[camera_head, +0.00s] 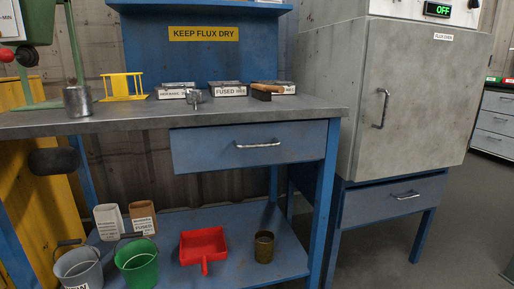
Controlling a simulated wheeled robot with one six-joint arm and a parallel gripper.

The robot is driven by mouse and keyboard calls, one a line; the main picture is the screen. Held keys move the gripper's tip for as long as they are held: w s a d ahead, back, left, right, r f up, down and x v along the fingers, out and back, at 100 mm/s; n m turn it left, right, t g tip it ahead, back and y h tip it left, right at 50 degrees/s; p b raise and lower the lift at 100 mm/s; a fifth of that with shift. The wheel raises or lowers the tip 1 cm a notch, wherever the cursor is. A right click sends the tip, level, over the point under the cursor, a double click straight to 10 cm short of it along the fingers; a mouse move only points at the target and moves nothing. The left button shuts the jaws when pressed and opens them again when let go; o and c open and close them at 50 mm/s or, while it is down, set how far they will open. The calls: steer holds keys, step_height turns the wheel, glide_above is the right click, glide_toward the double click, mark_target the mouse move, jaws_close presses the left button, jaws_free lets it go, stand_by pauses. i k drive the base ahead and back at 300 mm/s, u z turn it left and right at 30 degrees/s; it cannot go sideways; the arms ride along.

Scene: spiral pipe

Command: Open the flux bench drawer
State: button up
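The flux bench drawer (210,149) is blue and hangs under the right part of the grey worktop (130,119). Its front sits close below the worktop edge and no inside shows, so it looks shut. A silver bar handle (257,144) runs across the middle of the drawer front. My gripper is not in view, and nothing touches the handle.
The grey flux oven (413,90) stands right of the bench, above another blue drawer (386,202). The lower shelf (228,220) holds buckets, a red scoop (204,244) and a brass-coloured can (264,247). Space before the drawer looks clear.

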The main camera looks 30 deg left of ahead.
mark_target(194, 149)
steer(key=u, duration=0.45)
steer(key=i, duration=0.85)
